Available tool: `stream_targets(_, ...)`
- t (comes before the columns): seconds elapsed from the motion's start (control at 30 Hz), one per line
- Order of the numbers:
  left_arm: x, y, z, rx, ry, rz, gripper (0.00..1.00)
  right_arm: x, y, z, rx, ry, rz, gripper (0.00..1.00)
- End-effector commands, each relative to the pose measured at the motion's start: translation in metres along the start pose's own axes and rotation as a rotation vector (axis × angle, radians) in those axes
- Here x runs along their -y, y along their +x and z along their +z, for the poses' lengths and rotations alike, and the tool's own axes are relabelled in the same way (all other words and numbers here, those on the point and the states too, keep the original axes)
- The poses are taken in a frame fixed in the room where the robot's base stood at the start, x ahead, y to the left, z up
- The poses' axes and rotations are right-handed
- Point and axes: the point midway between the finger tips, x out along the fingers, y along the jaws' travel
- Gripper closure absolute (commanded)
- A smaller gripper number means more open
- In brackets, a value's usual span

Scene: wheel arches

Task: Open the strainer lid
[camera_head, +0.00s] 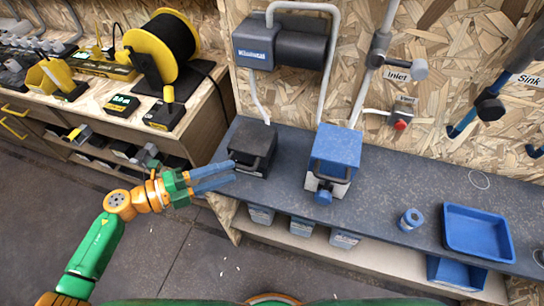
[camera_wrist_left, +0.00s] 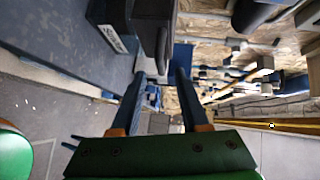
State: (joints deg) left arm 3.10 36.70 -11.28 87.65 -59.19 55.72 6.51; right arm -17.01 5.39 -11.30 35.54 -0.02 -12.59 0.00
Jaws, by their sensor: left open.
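A dark box with a lid and a handle (camera_head: 253,146) stands on the grey counter, under the pump. To its right stands a white box with a blue lid (camera_head: 338,146), a dark handle and a blue knob in front. My right gripper is out of view.
The grey counter (camera_head: 390,190) holds a small blue cylinder (camera_head: 411,220) and a blue tray (camera_head: 478,232). The pump (camera_head: 280,42) and pipes hang above. Blue-labelled containers (camera_head: 300,226) sit on the shelf below. A wooden bench with a yellow reel (camera_head: 160,48) is at left. Floor is open in front.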

Motion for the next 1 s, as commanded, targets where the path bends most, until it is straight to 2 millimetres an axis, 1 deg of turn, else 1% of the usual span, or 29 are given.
stream_targets(0.13,0.003,0.030,0.000,0.000,-0.003,-0.005,0.55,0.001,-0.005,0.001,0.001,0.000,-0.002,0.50)
stream_targets(0.2,0.003,0.043,-0.001,-0.002,-0.003,-0.005,0.55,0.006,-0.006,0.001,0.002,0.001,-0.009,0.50)
stream_targets(0.3,0.002,0.058,0.000,0.001,-0.004,-0.004,0.55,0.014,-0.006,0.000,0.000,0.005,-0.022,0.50)
stream_targets(0.4,0.001,0.064,0.000,0.001,-0.003,-0.003,0.55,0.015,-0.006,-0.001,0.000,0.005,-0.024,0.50)
stream_targets(0.6,0.001,0.065,0.000,0.002,-0.004,-0.002,0.55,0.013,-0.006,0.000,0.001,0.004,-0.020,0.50)
stream_targets(0.63,0.001,0.065,0.000,0.002,-0.004,-0.002,0.61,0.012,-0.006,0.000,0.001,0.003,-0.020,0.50)
stream_targets(0.67,0.001,0.065,0.000,0.002,-0.004,-0.002,0.69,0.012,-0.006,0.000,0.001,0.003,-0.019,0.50)
stream_targets(0.7,0.001,0.065,0.000,0.002,-0.004,-0.002,0.80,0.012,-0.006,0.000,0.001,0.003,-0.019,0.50)
stream_targets(0.77,0.001,0.065,0.000,0.002,-0.004,-0.002,0.96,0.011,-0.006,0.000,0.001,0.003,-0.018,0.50)
stream_targets(0.8,0.001,0.065,0.000,0.002,-0.004,-0.002,1.00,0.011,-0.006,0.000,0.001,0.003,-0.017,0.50)
stream_targets(1.0,0.000,0.065,0.000,0.002,-0.004,-0.001,1.00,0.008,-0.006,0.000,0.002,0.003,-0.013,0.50)
